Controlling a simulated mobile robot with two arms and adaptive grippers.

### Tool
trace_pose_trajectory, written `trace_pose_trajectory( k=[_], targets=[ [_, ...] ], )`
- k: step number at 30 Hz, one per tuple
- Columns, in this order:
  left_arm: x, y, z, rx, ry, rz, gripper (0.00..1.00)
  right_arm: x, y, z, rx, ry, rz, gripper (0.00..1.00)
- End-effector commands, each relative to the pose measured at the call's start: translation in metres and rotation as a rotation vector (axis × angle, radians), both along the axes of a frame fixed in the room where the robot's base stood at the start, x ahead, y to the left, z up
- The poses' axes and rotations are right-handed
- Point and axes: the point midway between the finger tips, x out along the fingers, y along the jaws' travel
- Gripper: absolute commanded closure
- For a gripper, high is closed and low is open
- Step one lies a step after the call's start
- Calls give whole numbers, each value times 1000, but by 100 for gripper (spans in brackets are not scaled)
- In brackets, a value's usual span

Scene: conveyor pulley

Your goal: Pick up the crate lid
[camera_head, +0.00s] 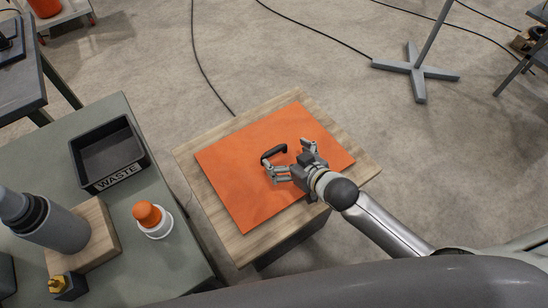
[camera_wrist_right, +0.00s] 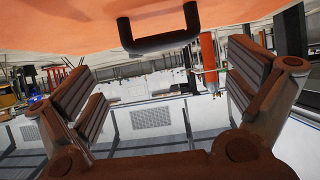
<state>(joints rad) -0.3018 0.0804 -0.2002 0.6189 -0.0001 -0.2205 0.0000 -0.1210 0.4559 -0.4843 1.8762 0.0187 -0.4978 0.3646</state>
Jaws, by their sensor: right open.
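A black bar handle (camera_head: 273,152) stands up from the lid. In the right wrist view the lid (camera_wrist_right: 60,25) fills the top, with the handle (camera_wrist_right: 158,42) between and beyond the two fingers. My right gripper (camera_head: 286,157) is open and empty over the lid, close to the handle. Its fingers (camera_wrist_right: 162,85) are spread wide to either side. Whether a finger touches the lid cannot be told. My left gripper is not in view.
A stand foot (camera_head: 415,70) and cables lie on the floor behind.

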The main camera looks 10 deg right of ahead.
Motion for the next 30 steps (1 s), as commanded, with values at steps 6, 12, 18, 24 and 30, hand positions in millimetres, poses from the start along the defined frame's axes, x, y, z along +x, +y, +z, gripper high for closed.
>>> trace_pose_trajectory(
  k=[6, 12, 18, 24, 30],
  targets=[
    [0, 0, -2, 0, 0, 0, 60, 14, 6, -9, 0, 1, 0, 0],
    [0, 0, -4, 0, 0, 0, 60, 27, 13, -21, -1, 2, 0, 0],
    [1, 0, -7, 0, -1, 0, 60, 46, 22, -35, -2, 2, 0, 0],
    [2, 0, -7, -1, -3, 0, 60, 52, 25, -38, 0, 1, 1, 0],
    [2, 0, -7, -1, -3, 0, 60, 52, 25, -38, 0, 1, 1, 3]
  ],
)
